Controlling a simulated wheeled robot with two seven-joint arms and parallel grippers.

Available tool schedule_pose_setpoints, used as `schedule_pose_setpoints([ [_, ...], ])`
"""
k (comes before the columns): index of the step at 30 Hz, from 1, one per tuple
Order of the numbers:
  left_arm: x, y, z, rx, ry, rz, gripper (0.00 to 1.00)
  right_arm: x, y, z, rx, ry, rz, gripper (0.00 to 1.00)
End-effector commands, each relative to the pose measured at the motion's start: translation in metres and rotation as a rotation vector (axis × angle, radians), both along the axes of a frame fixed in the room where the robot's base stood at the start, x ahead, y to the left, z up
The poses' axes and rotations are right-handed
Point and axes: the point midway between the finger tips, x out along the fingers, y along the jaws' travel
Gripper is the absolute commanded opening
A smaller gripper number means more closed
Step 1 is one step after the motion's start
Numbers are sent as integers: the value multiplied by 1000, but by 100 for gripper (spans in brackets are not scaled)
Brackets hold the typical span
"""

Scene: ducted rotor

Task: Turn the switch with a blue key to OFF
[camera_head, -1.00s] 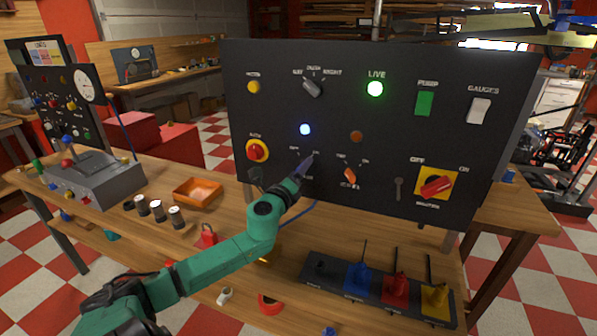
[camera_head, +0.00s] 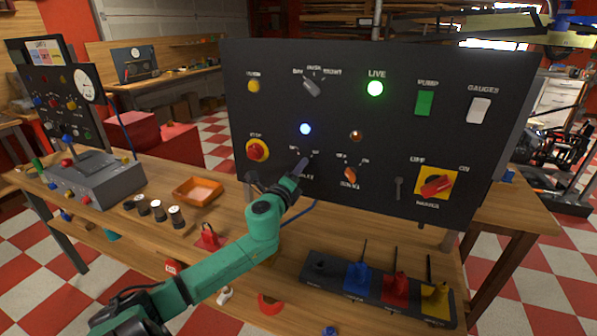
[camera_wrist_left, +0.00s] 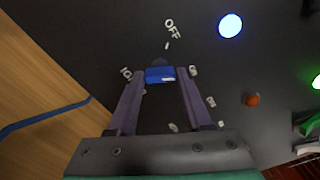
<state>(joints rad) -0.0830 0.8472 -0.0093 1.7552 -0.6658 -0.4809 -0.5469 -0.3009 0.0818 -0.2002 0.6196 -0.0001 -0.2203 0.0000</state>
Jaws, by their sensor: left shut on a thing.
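The switch with the blue key (camera_wrist_left: 160,74) is on the black panel (camera_head: 450,70), low and left of centre. In the left wrist view the blue key sits between my left fingertips (camera_wrist_left: 163,76), and the OFF label (camera_wrist_left: 170,28) is above it. A second label (camera_wrist_left: 126,73) is beside the left finger. In the head view my left gripper (camera_head: 302,164) reaches the panel below the lit blue lamp (camera_head: 305,129) and covers the key. It is shut on the blue key. Which label the key points at is unclear. My right gripper is not in view.
Near the key are an orange knob (camera_head: 350,175), a red knob on yellow (camera_head: 436,186) and a red button (camera_head: 257,151). A stand with blue, red and yellow handles (camera_head: 378,288) is below the panel. A blue cable (camera_wrist_left: 45,117) runs beside the gripper.

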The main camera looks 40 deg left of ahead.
Motion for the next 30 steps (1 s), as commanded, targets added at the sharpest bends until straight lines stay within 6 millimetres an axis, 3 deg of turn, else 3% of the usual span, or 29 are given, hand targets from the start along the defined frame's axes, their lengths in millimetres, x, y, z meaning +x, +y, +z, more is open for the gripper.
schedule_pose_setpoints([
  [30, 0, 0, 1, -889, -309, 0, 0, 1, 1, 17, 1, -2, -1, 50],
])
